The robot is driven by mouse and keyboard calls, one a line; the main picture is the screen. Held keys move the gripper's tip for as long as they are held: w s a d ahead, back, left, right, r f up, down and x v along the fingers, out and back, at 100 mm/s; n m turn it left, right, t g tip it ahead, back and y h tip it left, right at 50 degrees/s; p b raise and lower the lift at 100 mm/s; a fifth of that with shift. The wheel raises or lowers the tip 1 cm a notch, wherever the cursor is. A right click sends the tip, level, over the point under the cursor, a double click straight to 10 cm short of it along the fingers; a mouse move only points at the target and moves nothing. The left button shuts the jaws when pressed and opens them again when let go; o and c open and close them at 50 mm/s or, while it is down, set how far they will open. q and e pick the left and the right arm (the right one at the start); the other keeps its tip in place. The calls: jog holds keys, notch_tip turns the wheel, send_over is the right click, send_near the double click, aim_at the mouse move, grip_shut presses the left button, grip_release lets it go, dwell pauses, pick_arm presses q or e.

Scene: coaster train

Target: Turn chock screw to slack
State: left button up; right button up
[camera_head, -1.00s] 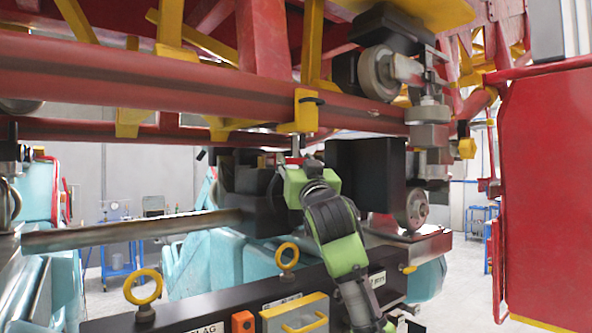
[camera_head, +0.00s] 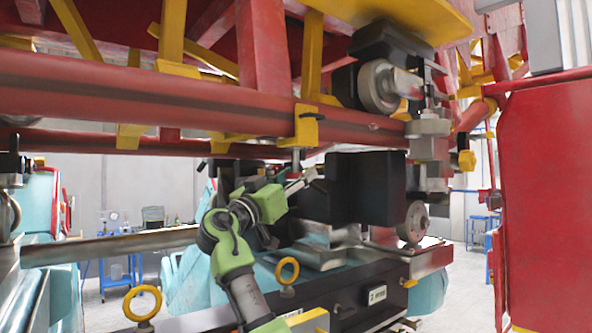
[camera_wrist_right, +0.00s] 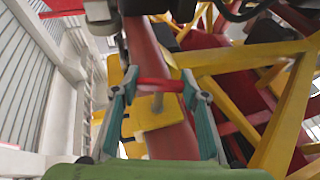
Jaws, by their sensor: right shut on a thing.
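A yellow chock (camera_head: 306,124) sits on the lower red tube of the car, and it also shows in the wrist view (camera_wrist_right: 155,112). Its grey screw (camera_head: 296,158) hangs straight down below it. My right gripper (camera_head: 306,179) reaches up from lower left to the bottom of the screw. In the wrist view its teal-sided fingers (camera_wrist_right: 153,92) are on both ends of a short red bar (camera_wrist_right: 155,84), which looks like the screw's handle. The fingers partly hide the screw's lower end in the head view. My left gripper is not in view.
The red tube (camera_head: 180,95) and yellow brackets run close above my right arm. A black block (camera_head: 365,188) stands just right of the gripper. Yellow lifting rings (camera_head: 143,303) stick up below. A red panel (camera_head: 545,200) closes the right side.

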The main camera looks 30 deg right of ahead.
jog(key=shift+m+g+h+p, duration=0.5)
jog(key=shift+m+g+p, duration=0.3)
jog(key=shift+g, duration=0.9)
jog(key=shift+m+g+h+p, duration=0.4)
jog(key=shift+m+g, duration=0.5)
jog(key=shift+g, duration=0.6)
jog(key=o, duration=1.1)
jog(key=shift+o, duration=0.2)
jog(key=shift+a+f, duration=0.1)
jog(key=v, duration=0.7)
